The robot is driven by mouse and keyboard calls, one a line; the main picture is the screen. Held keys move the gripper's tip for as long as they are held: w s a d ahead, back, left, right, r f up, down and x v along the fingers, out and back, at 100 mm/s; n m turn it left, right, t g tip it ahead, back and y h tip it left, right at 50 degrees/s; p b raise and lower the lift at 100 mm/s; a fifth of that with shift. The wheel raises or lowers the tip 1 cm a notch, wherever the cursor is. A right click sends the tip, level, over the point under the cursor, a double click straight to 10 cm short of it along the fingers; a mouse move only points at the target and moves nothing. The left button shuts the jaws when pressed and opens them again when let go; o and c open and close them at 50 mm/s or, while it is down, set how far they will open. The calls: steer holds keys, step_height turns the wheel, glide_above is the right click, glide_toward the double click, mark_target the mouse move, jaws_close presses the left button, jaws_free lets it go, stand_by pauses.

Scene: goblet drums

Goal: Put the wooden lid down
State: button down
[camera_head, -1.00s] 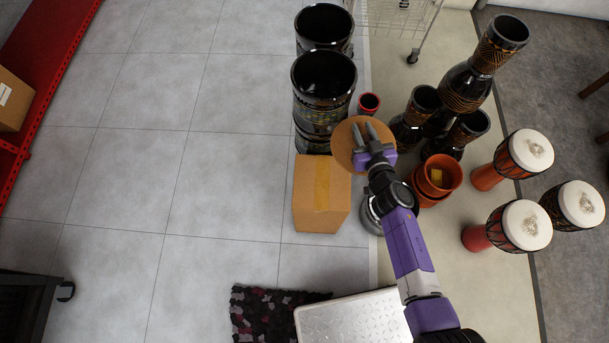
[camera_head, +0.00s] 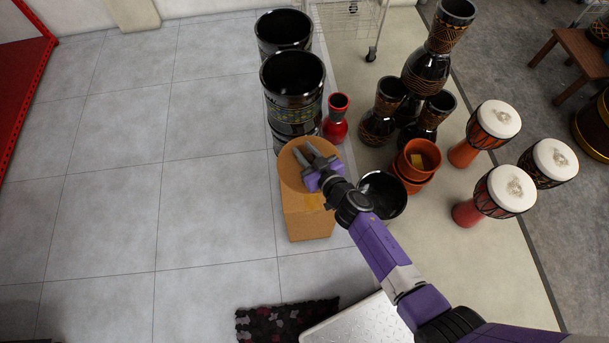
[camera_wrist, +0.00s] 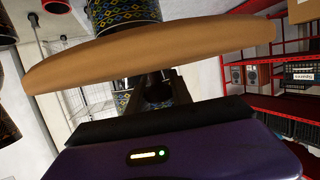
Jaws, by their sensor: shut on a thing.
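The wooden lid (camera_head: 289,172) is a round, light brown disc in the head view. My gripper (camera_head: 309,153) is shut on it, and the lid is over the top of the cardboard box (camera_head: 307,224). The lid hides much of the box top, and I cannot tell whether it touches the box. In the wrist view the lid (camera_wrist: 150,52) shows as a wide brown edge across the fingers (camera_wrist: 155,90). An open black bowl-shaped vessel (camera_head: 383,190) stands just right of my gripper.
Tall black drums (camera_head: 292,90) stand right behind the box, with a small red drum (camera_head: 336,122) beside them. Orange pots (camera_head: 414,160), black goblet drums (camera_head: 427,70) and white-topped drums (camera_head: 508,190) stand to the right. The tiled floor (camera_head: 150,170) at left is clear.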

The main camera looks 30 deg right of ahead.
step_height(320, 180, down, 13)
steer(key=b, duration=1)
steer(key=shift+r+b, duration=0.1)
steer(key=shift+b, duration=0.3)
steer(key=c, duration=1.1)
jaws_free()
steer(key=shift+f, duration=0.2)
steer(key=shift+c, duration=0.2)
steer(key=shift+r, duration=0.1)
steer(key=shift+r, duration=0.2)
steer(key=p+v, duration=0.3)
steer(key=v, duration=0.9)
steer(key=shift+d+f, duration=0.1)
